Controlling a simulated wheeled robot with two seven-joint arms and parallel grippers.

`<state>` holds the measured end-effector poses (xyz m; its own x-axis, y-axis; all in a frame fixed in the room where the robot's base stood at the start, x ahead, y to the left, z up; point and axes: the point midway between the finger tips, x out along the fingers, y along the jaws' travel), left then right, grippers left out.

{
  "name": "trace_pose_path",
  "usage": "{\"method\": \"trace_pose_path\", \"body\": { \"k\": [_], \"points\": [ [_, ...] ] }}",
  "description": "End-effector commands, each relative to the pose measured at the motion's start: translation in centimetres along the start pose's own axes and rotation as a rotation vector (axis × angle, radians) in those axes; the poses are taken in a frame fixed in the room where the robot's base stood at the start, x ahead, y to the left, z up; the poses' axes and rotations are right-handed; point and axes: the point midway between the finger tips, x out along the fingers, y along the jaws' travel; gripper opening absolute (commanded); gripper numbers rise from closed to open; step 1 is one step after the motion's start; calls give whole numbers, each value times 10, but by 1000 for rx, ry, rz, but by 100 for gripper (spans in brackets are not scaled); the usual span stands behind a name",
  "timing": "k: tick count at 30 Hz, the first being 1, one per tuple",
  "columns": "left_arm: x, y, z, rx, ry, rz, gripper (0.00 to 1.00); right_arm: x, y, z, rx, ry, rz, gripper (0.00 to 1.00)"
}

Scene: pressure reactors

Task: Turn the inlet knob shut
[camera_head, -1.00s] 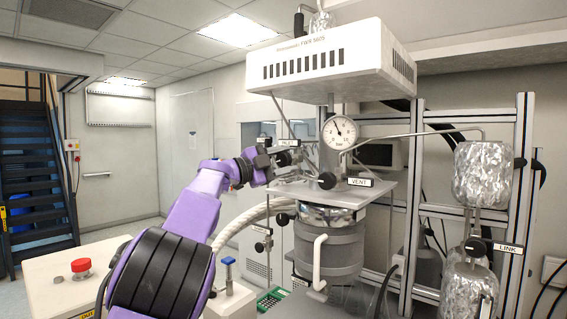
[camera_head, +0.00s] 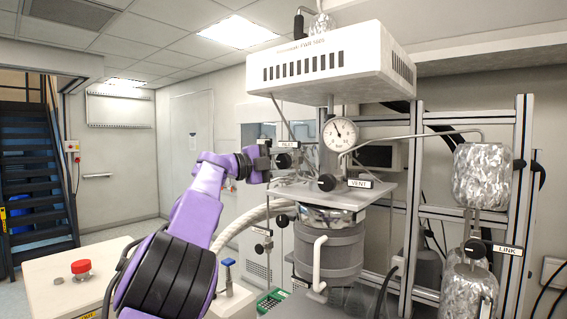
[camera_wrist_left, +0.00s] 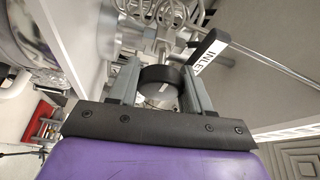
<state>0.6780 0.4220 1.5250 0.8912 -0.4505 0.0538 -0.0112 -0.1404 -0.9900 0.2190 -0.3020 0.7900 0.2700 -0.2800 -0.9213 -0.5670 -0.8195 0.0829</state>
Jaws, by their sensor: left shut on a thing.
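The inlet knob (camera_head: 284,161) is a small black round knob below the INLET label (camera_head: 288,144), left of the gauge on the reactor head. In the left wrist view the knob (camera_wrist_left: 162,76) sits between the two grey fingers, with the INLET label (camera_wrist_left: 207,52) just beyond the right finger. My left gripper (camera_head: 275,161) reaches it from the left and is shut on the knob. How far the knob is turned cannot be told. My right gripper is not in view.
The vent knob (camera_head: 326,182) sits lower right, below the pressure gauge (camera_head: 340,134). The white reactor housing (camera_head: 330,65) overhangs above. A red button (camera_head: 81,267) stands on a white box at left. Foil-wrapped vessels (camera_head: 483,175) are at right.

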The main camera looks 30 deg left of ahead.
Motion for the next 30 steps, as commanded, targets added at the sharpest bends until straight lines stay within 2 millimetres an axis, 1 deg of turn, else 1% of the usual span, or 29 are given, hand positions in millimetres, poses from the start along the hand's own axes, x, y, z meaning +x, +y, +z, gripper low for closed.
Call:
{"method": "trace_pose_path", "body": {
  "k": [2, 3, 5, 13, 16, 17, 20, 24, 27, 30],
  "points": [
    [0, 2, 1, -2, -2, 3, 18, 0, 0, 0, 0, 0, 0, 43],
    [0, 2, 1, -2, -2, 3, 52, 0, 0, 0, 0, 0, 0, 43],
    [0, 2, 1, -1, -2, 3, 72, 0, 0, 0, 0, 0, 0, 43],
    [0, 1, 0, -1, -1, 1, 72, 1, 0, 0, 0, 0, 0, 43],
    [-8, 4, 1, 0, -2, 0, 72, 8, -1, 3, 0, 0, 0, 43],
    [-13, 5, 1, 0, -3, 0, 72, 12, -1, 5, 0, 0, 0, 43],
    [-35, 8, 2, 0, -3, -2, 72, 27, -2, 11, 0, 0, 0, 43],
    [-70, 8, 2, 0, -3, -2, 72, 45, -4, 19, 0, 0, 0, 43],
    [-89, 6, 2, -1, -3, -1, 72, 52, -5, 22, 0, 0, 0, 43],
    [-101, 4, 2, -2, -2, 1, 72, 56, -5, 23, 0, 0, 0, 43]
  ]
}}
